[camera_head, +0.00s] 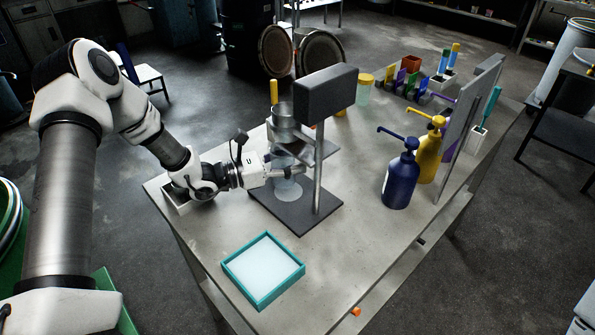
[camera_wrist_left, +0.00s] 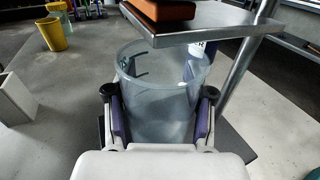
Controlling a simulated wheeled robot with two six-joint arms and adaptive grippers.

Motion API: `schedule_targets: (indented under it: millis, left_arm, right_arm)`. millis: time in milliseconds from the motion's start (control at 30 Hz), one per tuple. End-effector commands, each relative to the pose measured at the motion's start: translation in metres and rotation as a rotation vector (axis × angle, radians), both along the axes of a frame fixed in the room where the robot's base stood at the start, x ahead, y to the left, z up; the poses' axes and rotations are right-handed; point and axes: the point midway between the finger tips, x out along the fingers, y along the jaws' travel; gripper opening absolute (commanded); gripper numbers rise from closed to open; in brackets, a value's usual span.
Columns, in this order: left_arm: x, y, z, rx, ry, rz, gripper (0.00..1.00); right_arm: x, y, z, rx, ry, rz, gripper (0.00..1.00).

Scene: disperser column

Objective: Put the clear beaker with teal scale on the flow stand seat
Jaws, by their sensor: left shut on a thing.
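The clear beaker (camera_wrist_left: 158,112) is upright between the two fingers of my left gripper (camera_wrist_left: 160,128) in the left wrist view. The gripper is shut on it. In the head view the beaker (camera_head: 288,188) shows low at the flow stand, partly hidden by my left gripper (camera_head: 268,174). The beaker is over the dark base (camera_head: 318,212) of the flow stand, below its metal shelf (camera_head: 318,151). I cannot tell whether it touches the base. My right gripper is not in view.
A teal-rimmed tray (camera_head: 232,277) lies at the front of the table. A blue pump bottle (camera_head: 400,181) and a yellow pump bottle (camera_head: 429,157) stand to the right. The stand's post (camera_head: 319,172) rises beside the beaker. An orange block (camera_wrist_left: 163,11) sits on the shelf above.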

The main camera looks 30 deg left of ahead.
Motion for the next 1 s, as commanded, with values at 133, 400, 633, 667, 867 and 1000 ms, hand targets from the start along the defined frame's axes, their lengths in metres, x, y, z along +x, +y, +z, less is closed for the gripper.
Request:
schedule_targets:
  millis: [133, 400, 633, 667, 867, 1000]
  left_arm:
    - [0.010, -0.011, 0.000, 0.001, 0.000, -0.003, 0.15]
    - [0.010, -0.010, -0.035, -0.001, 0.000, 0.000, 0.15]
    - [0.010, -0.010, -0.037, -0.002, -0.001, 0.000, 0.15]
    - [0.010, -0.010, -0.038, -0.002, -0.001, 0.000, 0.15]
    - [0.010, -0.010, -0.038, -0.001, 0.000, -0.001, 0.78]
    - [0.010, -0.010, -0.038, -0.001, 0.000, -0.001, 0.78]
  right_arm:
    - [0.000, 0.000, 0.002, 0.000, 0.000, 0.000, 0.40]
    - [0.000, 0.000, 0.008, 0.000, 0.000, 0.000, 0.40]
    - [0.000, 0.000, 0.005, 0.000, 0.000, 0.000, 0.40]
    - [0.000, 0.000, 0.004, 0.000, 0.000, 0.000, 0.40]
    - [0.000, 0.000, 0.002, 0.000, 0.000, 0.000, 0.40]
    - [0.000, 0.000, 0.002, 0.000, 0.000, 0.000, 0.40]
